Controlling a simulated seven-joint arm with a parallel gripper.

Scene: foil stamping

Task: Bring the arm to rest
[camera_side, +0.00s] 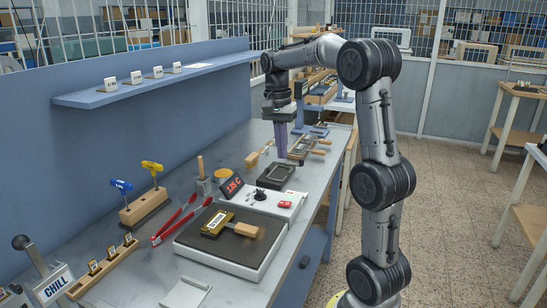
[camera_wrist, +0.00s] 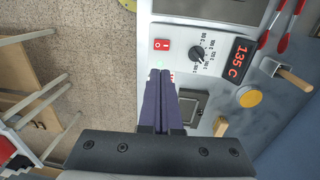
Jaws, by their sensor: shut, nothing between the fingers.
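My gripper (camera_side: 281,153) is shut and empty. Its purple fingers point down above the bench, just behind a dark rectangular block or tray (camera_side: 275,176) in the side view. In the wrist view the shut fingers (camera_wrist: 162,80) reach toward the heater control panel (camera_wrist: 178,45), and the dark tray (camera_wrist: 190,108) shows beside them. My arm stands to the right of the bench, bent over it at the top. I cannot tell exactly how high the fingertips are above the bench.
A hot plate (camera_side: 217,262) carries a brass stamp with a wooden handle (camera_side: 245,229). The display (camera_side: 232,186) reads 135 C. Red tongs (camera_side: 181,219), a wooden holder with blue and yellow tools (camera_side: 145,207) and a CHILL lever unit (camera_side: 52,285) stand around it. A wall shelf (camera_side: 150,82) runs behind.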

